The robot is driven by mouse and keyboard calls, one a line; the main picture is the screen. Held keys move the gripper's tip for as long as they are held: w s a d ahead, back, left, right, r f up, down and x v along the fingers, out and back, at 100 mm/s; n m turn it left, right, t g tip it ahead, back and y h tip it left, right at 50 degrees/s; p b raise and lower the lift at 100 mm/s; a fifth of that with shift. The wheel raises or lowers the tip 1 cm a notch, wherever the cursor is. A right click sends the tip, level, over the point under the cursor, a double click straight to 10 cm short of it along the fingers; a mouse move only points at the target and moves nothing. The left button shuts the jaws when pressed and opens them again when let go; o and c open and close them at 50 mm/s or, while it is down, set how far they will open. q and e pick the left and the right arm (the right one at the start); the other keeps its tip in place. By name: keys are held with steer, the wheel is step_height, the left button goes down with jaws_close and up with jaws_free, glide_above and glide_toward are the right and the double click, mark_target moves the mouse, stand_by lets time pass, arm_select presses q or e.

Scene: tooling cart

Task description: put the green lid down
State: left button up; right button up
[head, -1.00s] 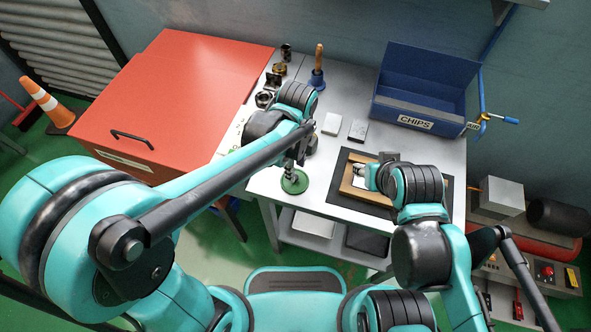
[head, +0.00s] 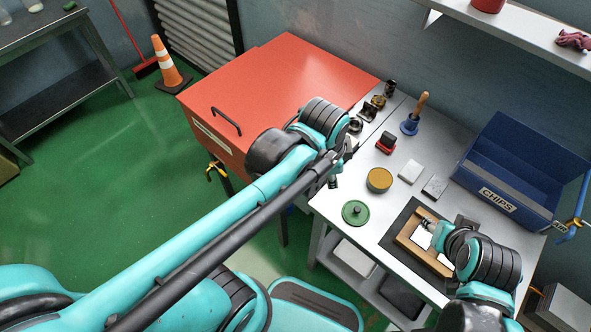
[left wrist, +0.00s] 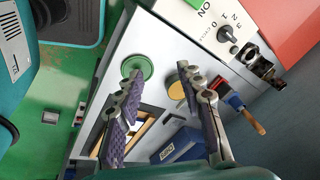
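The green lid (head: 355,214) lies flat, knob up, on the grey cart top near its front left edge. It also shows in the left wrist view (left wrist: 137,66), with nothing gripping it. My left gripper (head: 338,172) is up and to the left of the lid in the head view. In the left wrist view its two fingers (left wrist: 162,84) are spread apart with nothing between them. My right gripper (head: 428,229) is low at the wooden frame (head: 408,236) on the dark mat; its fingertips are too small to read.
A round tin with an ochre top (head: 379,179) stands behind the lid. A red-and-black block (head: 386,142), a blue-based brush (head: 410,124) and pale blocks (head: 411,171) stand around it. The blue CHIPS bin (head: 520,170) is at right, the red cabinet (head: 270,95) at left.

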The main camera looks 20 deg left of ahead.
arm_select(q)
steer(key=s+a+f+n+t+b, duration=0.1)
steer(key=s+a+n+t, duration=0.2)
steer(key=a+n, duration=0.5)
steer(key=n+t, duration=0.1)
steer(key=n, duration=0.3)
steer(key=shift+s+a+n+y, duration=0.25)
steer(key=shift+s+n+y, duration=0.05)
steer(key=shift+s+y, duration=0.1)
